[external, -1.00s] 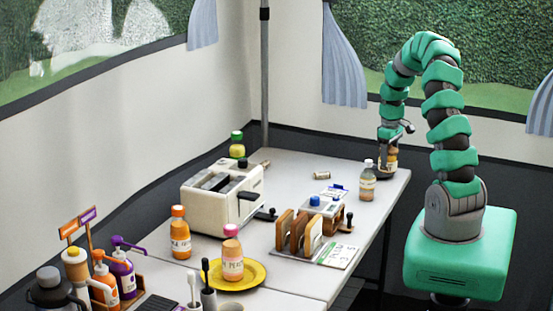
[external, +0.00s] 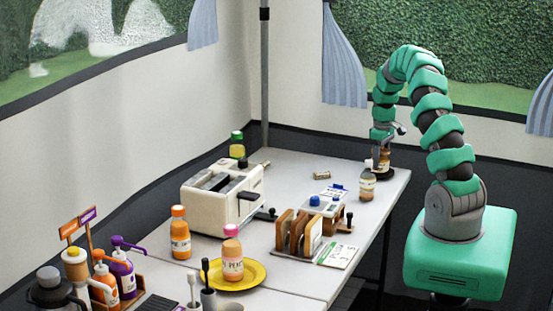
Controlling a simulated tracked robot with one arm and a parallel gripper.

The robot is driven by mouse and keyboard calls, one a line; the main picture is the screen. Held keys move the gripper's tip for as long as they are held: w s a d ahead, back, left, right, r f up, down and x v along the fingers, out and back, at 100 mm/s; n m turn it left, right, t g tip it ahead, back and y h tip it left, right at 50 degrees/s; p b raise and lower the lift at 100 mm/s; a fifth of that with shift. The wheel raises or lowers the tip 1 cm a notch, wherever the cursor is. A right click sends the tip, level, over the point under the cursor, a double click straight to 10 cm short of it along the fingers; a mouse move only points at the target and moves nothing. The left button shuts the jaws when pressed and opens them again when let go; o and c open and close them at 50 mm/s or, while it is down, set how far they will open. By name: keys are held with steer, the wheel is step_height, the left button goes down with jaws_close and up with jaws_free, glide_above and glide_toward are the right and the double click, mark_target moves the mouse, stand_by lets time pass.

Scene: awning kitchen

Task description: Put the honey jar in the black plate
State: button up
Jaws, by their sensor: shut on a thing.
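The honey jar (external: 384,160) is a small amber jar at the far right end of the white table. My gripper (external: 384,150) is around its upper part and shut on it. The jar is upright. The black plate (external: 380,176) is a small dark dish directly below the jar, near the table's right edge. The jar's bottom overlaps the plate in the picture; I cannot tell whether it touches the plate or hangs just above it. A bottle partly hides the plate's left side.
A bottle with a pale cap (external: 367,182) stands close by, in front of the plate. A white toaster (external: 215,200), wooden rack (external: 299,232) and yellow plate (external: 257,272) with a pink-capped bottle (external: 232,252) are nearer. The table is mostly clear behind the small cork-like piece (external: 321,175).

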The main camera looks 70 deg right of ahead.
steer(key=shift+f, duration=0.45)
steer(key=shift+f, duration=0.15)
steer(key=o, duration=1.3)
